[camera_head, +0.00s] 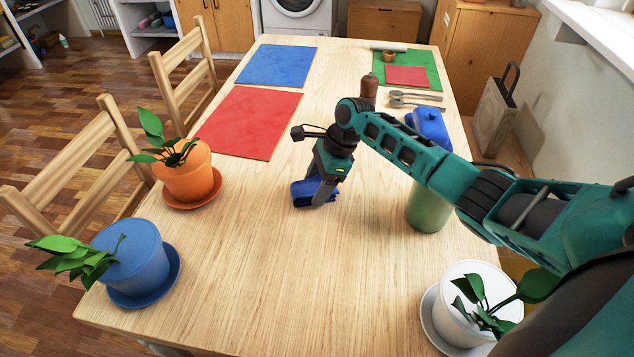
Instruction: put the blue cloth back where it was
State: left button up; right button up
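The blue cloth (301,194) is a small folded bundle at the middle of the wooden table. My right gripper (318,190) points down at the cloth, with a dark finger in front of it that hides part of it. I cannot tell whether the fingers are closed on the cloth or only around it, or whether the cloth touches the table. A large blue mat (277,66) lies flat and bare at the far left of the table. My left gripper is not in view.
A red mat (250,123) lies left of my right gripper. A green mat (426,68) holds a small red cloth (407,76). Spoons (414,100), a blue lidded object (428,123) and a green container (429,208) stand right. Potted plants line the near edges; the near middle is clear.

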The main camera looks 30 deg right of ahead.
jog(key=o, duration=0.4)
jog(key=shift+c, duration=0.2)
jog(key=shift+r, duration=0.1)
jog(key=p+v, duration=0.2)
jog(key=v, duration=1)
